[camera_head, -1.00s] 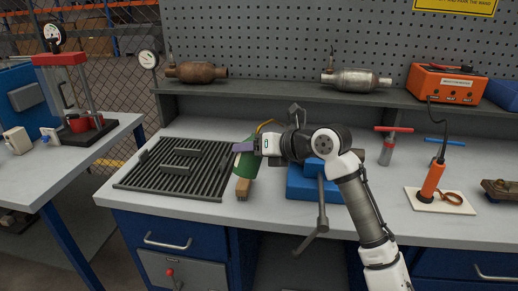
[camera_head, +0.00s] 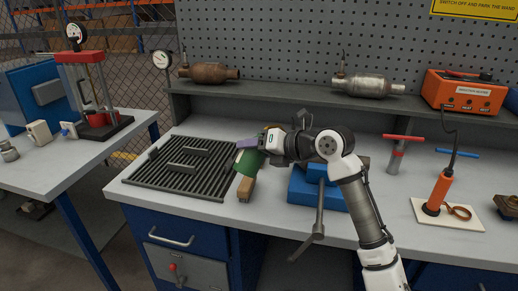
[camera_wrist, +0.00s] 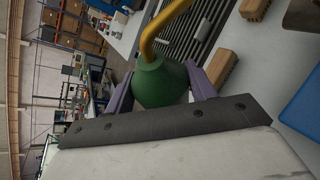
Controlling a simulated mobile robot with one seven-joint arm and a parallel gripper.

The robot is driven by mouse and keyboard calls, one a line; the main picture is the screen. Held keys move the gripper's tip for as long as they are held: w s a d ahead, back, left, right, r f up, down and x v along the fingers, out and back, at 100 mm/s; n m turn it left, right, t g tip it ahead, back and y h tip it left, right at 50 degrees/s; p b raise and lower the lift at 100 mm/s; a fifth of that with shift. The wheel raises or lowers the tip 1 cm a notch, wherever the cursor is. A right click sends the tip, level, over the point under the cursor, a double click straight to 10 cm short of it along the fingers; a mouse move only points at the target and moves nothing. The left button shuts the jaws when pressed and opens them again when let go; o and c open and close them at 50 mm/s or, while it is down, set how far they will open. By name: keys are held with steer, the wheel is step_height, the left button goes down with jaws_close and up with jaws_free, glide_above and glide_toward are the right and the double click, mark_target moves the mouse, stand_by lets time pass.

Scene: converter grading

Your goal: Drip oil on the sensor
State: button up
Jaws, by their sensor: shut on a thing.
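My gripper (camera_head: 248,146) is shut on a green oil can (camera_head: 248,163), its purple fingers on either side of it. The can is held tilted above the bench. In the wrist view the can (camera_wrist: 160,85) sits between the fingers, and its curved yellow spout (camera_wrist: 160,25) points away from the palm. A small sensor stub (camera_head: 341,68) stands up from the silver converter (camera_head: 368,87) on the shelf. A similar stub (camera_head: 184,58) stands on the rusty converter (camera_head: 208,73). Which sensor the task means, I cannot tell.
A blue vise (camera_head: 318,190) stands right of the can, partly hidden by my arm. A slatted rack (camera_head: 180,180) lies left, with a wooden block (camera_head: 246,189) beside it. An orange heater box (camera_head: 462,92) and wand (camera_head: 437,192) are at right.

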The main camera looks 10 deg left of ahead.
stand_by(0.5)
steer(key=shift+s+a+r+n+t+b, duration=0.25)
steer(key=shift+n+b, duration=0.25)
steer(key=shift+b, duration=0.6)
steer(key=shift+s+r+n+t+h+b, duration=0.2)
steer(key=shift+r+n+t+h+b, duration=0.35)
steer(key=shift+b, duration=0.3)
steer(key=shift+s+a+r+n+t+h+b, duration=0.2)
steer(key=shift+r+n+t+b, duration=0.1)
steer(key=shift+r+n+b, duration=0.25)
steer(key=shift+s+a+r+n+t+h+b, duration=0.1)
steer(key=shift+s+r+n+t+b, duration=0.1)
steer(key=shift+r+n+t+b, duration=0.25)
steer(key=shift+s+r+n+t+b, duration=0.15)
steer(key=shift+r+n+t+b, duration=0.15)
steer(key=shift+r+n, duration=0.4)
